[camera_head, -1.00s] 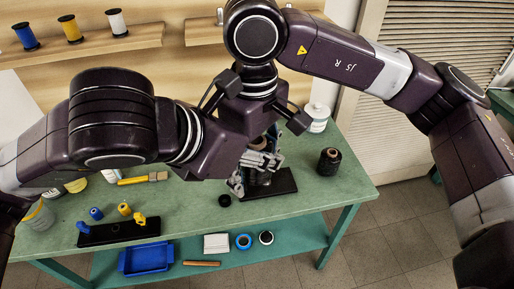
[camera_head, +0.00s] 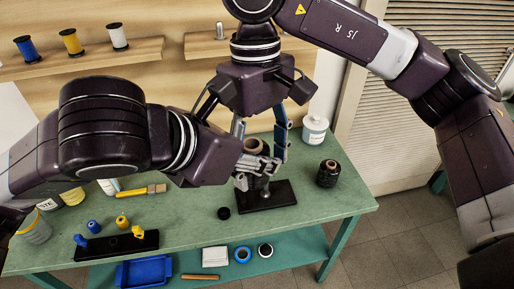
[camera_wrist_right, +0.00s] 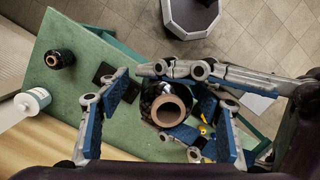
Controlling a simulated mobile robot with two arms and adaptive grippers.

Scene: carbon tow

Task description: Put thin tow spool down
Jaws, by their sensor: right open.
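A dark tow spool with a tan core (camera_head: 253,145) is upright over the back part of the black base plate (camera_head: 283,195). It also shows end-on in the right wrist view (camera_wrist_right: 170,110). My left gripper (camera_head: 258,166) reaches in from the left with its fingers closed around this spool. My right gripper (camera_head: 262,140) is above it, pointing down. In the right wrist view its blue-padded fingers (camera_wrist_right: 163,125) stand wide apart on either side of the spool. The spool's underside is hidden by the left fingers, so I cannot tell whether it touches the base.
Another black spool (camera_head: 328,173) stands on the green table (camera_head: 190,215) to the right, near a white jar (camera_head: 314,130). A small black cap (camera_head: 224,213) lies left of the base. A black rack (camera_head: 120,245) with coloured parts is at the front left.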

